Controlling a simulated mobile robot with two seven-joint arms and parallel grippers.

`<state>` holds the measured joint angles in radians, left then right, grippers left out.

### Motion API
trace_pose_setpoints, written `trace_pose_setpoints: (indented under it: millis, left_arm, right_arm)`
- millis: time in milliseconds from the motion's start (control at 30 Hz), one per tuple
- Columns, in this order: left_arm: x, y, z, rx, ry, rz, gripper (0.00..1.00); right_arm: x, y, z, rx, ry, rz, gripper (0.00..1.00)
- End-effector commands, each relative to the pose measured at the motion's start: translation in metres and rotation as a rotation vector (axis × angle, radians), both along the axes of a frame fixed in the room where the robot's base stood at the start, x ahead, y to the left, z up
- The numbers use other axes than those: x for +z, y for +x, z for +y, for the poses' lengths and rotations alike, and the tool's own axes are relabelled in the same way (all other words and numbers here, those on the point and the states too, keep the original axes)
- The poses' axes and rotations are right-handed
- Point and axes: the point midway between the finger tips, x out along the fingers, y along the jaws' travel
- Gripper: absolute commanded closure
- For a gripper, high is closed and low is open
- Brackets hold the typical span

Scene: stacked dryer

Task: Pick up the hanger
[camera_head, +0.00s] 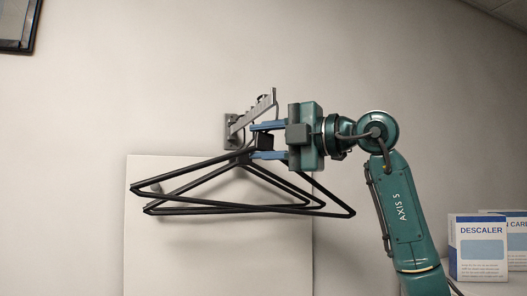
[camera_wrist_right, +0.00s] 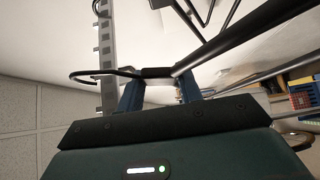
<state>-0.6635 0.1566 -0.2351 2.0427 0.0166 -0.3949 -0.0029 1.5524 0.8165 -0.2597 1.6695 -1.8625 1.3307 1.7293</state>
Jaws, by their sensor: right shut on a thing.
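Black hangers (camera_head: 245,208) are grouped below a grey wall-mounted rail (camera_head: 250,117) in the head view. My right gripper (camera_head: 262,140) comes in from the right, its blue fingers one above the other at the neck of a hanger. In the right wrist view, the fingers (camera_wrist_right: 165,92) are shut on a black hanger (camera_wrist_right: 255,32) near the base of its hook. The hook (camera_wrist_right: 95,74) reaches left to the slotted rail (camera_wrist_right: 107,50); I cannot tell whether it still bears on the rail. The other hangers partly overlap. My left gripper is not in view.
A white panel (camera_head: 160,258) stands behind and below the hangers. White and blue descaler boxes (camera_head: 480,245) are at the lower right, near my right arm. A dark frame (camera_head: 18,22) is at the upper left. The wall left of the hangers is clear.

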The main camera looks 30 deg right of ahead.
Motion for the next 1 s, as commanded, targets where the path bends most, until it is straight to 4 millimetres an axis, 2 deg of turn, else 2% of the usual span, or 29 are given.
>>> trace_pose_setpoints:
  millis: [33,167,500,700,833,1000]
  left_arm:
    - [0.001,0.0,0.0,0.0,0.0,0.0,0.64]
    - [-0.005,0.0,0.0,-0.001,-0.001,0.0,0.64]
    - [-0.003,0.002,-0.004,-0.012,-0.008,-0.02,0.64]
    - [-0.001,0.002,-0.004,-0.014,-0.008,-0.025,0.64]
    - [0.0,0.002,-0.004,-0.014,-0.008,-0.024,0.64]
    - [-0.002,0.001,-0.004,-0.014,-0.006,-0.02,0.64]
  right_arm:
    - [0.006,0.0,0.0,0.0,0.001,0.0,1.0]
    - [0.003,-0.009,-0.024,-0.005,0.003,0.001,1.0]
    - [0.004,-0.041,-0.1,-0.004,0.004,0.0,1.0]
    - [0.005,-0.058,-0.138,-0.001,0.003,-0.001,1.0]
    - [0.005,-0.064,-0.154,0.0,0.002,-0.001,1.0]
    - [0.005,-0.068,-0.164,0.001,0.0,0.0,1.0]
